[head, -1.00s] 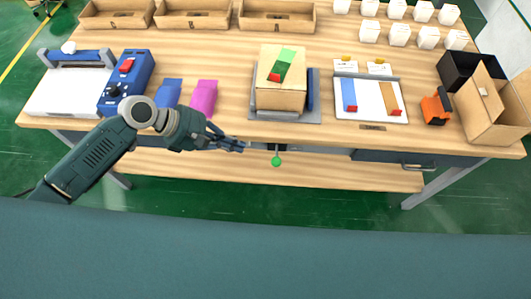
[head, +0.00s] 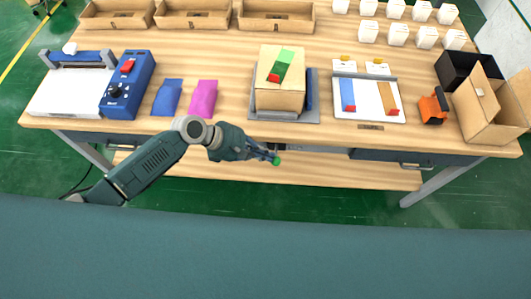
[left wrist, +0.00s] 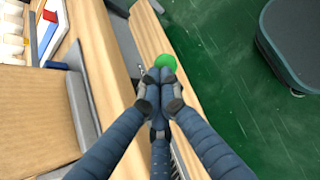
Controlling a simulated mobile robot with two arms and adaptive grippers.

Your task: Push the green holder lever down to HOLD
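The green ball knob of the holder lever (head: 277,161) hangs at the table's front edge, below the grey plate of the holder (head: 285,115). A cardboard box (head: 280,95) with a green and red piece on top stands on that plate. My left gripper (head: 270,156) is just left of the knob in the head view. In the left wrist view its fingertips (left wrist: 159,76) are together and overlap the near edge of the green knob (left wrist: 167,62). I cannot tell if they touch it. The lever's stem is mostly hidden. My right gripper is not in view.
A drawer with a handle (head: 400,158) is under the table to the right. A lower wooden shelf (head: 340,177) runs beneath the table. Blue (head: 167,98) and pink (head: 203,98) pouches lie left of the holder. The floor in front is clear.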

